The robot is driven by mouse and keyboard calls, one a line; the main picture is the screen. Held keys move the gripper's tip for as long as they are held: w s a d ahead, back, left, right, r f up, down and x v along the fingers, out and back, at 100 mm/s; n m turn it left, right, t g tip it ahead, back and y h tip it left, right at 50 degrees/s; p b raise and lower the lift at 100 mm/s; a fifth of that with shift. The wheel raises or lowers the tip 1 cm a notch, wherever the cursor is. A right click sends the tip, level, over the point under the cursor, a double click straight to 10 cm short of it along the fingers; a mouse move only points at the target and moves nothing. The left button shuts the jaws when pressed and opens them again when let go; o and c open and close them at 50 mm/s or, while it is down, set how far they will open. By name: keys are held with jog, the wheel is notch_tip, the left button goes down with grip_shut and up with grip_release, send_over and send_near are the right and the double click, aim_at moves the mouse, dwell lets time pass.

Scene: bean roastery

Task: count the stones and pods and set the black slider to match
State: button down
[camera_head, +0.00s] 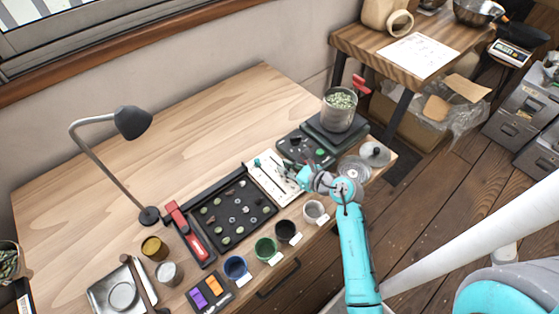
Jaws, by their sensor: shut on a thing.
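The black tray (262,222) lies mid-table with several small pieces in it, some green, some brown and some pale grey. They are too small here to tell stones from pods surely. A white slider board (262,184) with printed marks lies against the tray's right side. A teal knob (257,162) shows at its upper left. My gripper (291,168) is low over the board's right part, coming from the right, and is shut on what appears to be the black slider. My fingers mostly hide the slider, and its exact setting cannot be read.
A dark panel (318,157) and a scale with a glass of green beans (340,108) stand behind my gripper. A red-and-black tool (188,232) and a lamp (132,122) are left. The back left tabletop is clear.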

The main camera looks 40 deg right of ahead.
jog(key=c, duration=1.1)
grip_release()
jog(key=shift+o, duration=0.2)
jog(key=v, duration=1.2)
